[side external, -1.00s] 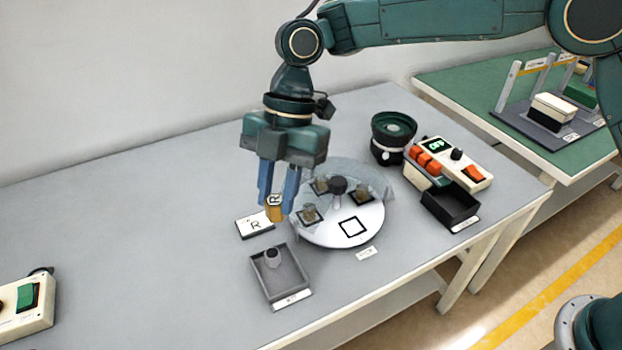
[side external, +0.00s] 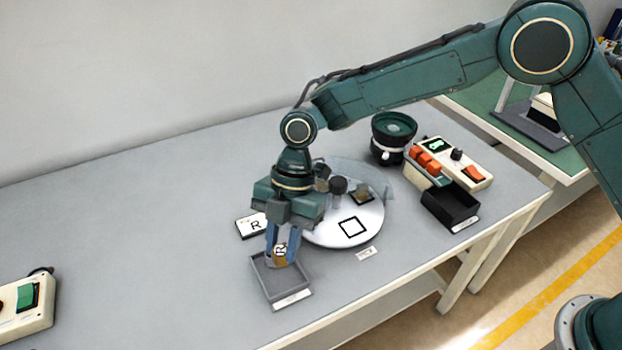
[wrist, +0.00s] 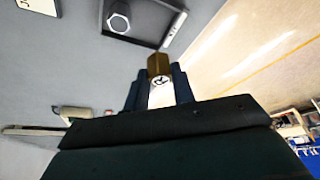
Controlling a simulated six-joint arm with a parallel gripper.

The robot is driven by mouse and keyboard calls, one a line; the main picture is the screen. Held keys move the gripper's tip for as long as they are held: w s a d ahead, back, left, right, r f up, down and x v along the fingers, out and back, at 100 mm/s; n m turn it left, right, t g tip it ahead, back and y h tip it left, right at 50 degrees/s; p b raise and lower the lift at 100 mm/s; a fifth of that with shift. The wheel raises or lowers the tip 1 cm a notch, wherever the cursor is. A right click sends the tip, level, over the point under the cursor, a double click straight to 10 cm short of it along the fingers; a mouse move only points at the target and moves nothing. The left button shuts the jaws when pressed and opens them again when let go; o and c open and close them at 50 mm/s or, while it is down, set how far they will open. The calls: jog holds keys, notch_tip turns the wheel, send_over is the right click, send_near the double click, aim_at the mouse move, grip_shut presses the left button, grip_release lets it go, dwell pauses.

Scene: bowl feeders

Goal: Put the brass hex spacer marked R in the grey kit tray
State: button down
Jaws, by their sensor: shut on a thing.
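My gripper (side external: 279,257) is shut on the brass hex spacer (side external: 282,252), which has a white face marked R. The spacer also shows between the fingers in the wrist view (wrist: 158,66). In the side view the spacer appears over the back part of the grey kit tray (side external: 278,288); its exact height is unclear. That part is hidden behind the gripper in the side view.
A white card marked R (side external: 250,226) lies behind the tray. A round white turntable (side external: 328,236) with brass parts and a clear cover stands to the right. Farther right are a black tray (side external: 450,208), a control box (side external: 470,172) and a dark bowl feeder (side external: 394,128).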

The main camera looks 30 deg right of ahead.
aim_at(285, 246)
jog(key=shift+f, duration=1.75)
jog(key=shift+f, duration=2.15)
jog(key=shift+f, duration=0.15)
jog(key=c, duration=1.5)
grip_release()
jog(key=shift+o, duration=0.2)
jog(key=v, duration=1.2)
